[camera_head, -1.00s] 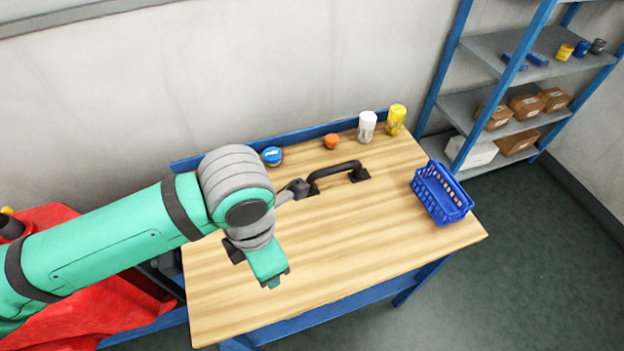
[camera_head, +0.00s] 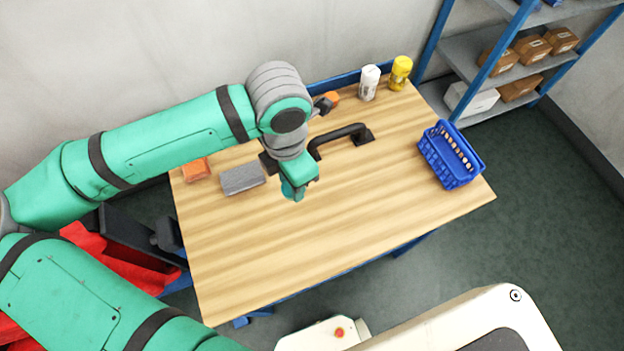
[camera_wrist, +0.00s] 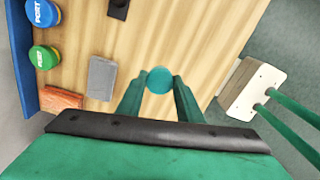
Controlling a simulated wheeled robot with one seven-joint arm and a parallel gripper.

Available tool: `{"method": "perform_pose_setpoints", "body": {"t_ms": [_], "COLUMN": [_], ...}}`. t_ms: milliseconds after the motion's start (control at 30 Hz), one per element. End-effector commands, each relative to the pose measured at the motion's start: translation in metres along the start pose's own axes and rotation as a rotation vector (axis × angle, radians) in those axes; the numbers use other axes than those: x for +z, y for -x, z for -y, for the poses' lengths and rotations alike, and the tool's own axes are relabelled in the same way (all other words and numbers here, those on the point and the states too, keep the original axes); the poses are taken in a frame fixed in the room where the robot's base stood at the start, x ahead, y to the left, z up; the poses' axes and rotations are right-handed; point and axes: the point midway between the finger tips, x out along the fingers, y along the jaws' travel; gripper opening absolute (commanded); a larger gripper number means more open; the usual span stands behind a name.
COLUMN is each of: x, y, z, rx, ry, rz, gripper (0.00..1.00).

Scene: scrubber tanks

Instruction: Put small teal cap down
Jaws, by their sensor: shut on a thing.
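The small teal cap (camera_wrist: 159,80) is a round disc between the fingertips of my gripper (camera_wrist: 158,88) in the wrist view. My gripper (camera_head: 292,194) is shut on it, above the wooden tabletop (camera_head: 330,230). In the head view the cap (camera_head: 291,190) shows only as a small teal patch at the fingertips. I cannot tell whether it touches the table.
A grey block (camera_head: 242,178) and an orange-brown block (camera_head: 195,169) lie left of my gripper. A black handle (camera_head: 340,138) stands behind it. A blue basket (camera_head: 451,154) sits at the right. White (camera_head: 369,82) and yellow (camera_head: 400,73) containers stand at the back. The front tabletop is clear.

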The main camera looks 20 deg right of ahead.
Motion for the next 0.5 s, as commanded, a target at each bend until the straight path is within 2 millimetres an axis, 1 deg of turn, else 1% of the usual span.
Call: {"method": "perform_pose_setpoints", "body": {"t_ms": [33,200,300,500], "x": [0.012,0.035,0.044,0.053], "y": [-0.005,-0.034,-0.046,-0.056], "z": [-0.001,-0.006,-0.007,-0.01], "rx": [-0.002,-0.004,-0.003,-0.001], "ry": [-0.005,-0.004,-0.005,-0.005], "rz": [0.0,0.0,0.0,0.001], "gripper": [0.04,0.04,0.04,0.04]}}
